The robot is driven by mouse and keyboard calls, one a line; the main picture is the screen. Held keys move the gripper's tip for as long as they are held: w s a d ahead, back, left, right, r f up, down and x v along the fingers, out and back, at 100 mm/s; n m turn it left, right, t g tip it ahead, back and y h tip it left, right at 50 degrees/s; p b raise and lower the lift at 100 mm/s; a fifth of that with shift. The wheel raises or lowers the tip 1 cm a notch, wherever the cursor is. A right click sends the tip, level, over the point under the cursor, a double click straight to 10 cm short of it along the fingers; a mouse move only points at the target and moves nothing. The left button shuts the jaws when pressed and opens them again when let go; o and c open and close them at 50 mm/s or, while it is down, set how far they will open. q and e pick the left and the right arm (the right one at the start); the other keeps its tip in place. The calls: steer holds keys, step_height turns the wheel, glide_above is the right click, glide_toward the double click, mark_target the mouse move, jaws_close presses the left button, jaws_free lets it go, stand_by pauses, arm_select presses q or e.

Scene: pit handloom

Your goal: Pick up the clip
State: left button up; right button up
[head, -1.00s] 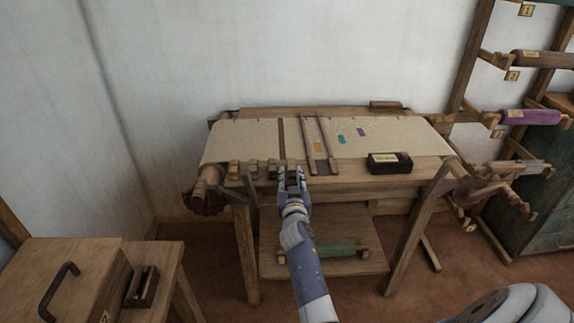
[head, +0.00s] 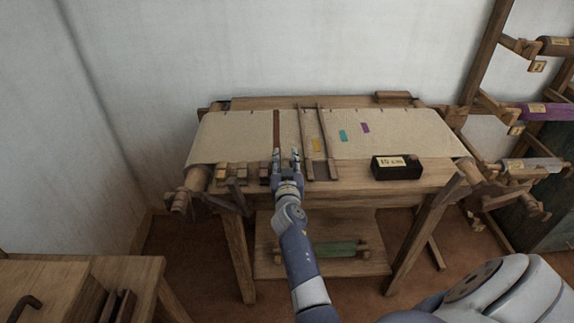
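Several small wooden, clip-like blocks sit in a row on the front beam of the loom, at its left part; one is a block (head: 221,172) at the left end and another is a block (head: 253,170) further right. They are too small to tell exactly which is the clip. My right gripper (head: 287,158) is just right of the row, at the front edge of the cloth, its two fingers apart and pointing away from me. I see nothing held between them. My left gripper is not in view.
The loom bears a beige cloth (head: 395,135) with coloured patches. A wooden frame (head: 322,150) lies across it, right of my gripper. A dark labelled box (head: 397,168) stands at the front right. A spool rack (head: 490,100) is at the right, a wooden cabinet (head: 45,285) at lower left.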

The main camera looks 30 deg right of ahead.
steer(key=shift+a+r, duration=0.1)
steer(key=shift+a, duration=0.1)
steer(key=shift+s+a+r, duration=0.1)
steer(key=shift+s+a, duration=0.05)
steer(key=shift+s, duration=0.05)
steer(key=shift+r, duration=0.1)
steer(key=shift+c, duration=1)
steer(key=c, duration=0.5)
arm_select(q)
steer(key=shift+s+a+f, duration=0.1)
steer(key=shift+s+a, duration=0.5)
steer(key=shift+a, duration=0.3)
arm_select(e)
steer(key=shift+c, duration=0.2)
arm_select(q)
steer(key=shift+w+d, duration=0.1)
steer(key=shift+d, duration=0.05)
